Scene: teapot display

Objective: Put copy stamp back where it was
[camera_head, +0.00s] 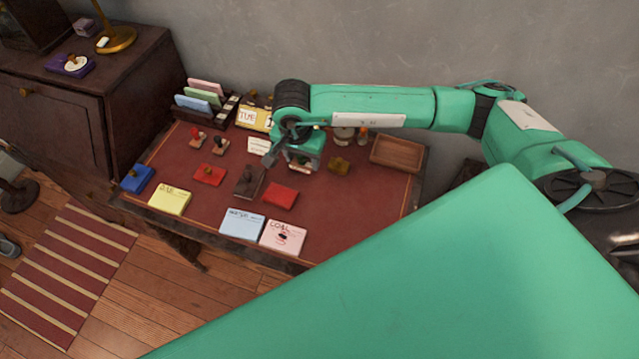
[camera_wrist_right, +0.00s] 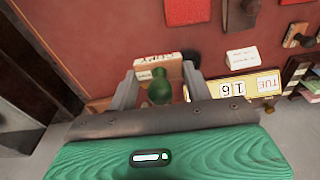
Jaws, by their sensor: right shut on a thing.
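My right gripper (camera_head: 298,158) is over the back middle of the red-topped desk. In the right wrist view its fingers (camera_wrist_right: 157,92) are shut on a stamp (camera_wrist_right: 160,86) with a green handle and a pale wooden block. The block's lettering faces the camera and seems to read COPY. In the head view the stamp is mostly hidden by the gripper, and I cannot tell whether it touches the desk. Two other stamps, one red-handled (camera_head: 198,138) and one dark-handled (camera_head: 220,146), stand at the desk's back left. My left gripper is not in view.
A TUE 16 calendar (camera_head: 254,118) and card rack (camera_head: 206,101) stand at the back. Red pads (camera_head: 280,195) and yellow, blue and pink cards (camera_head: 283,238) lie in front. The right front is clear.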

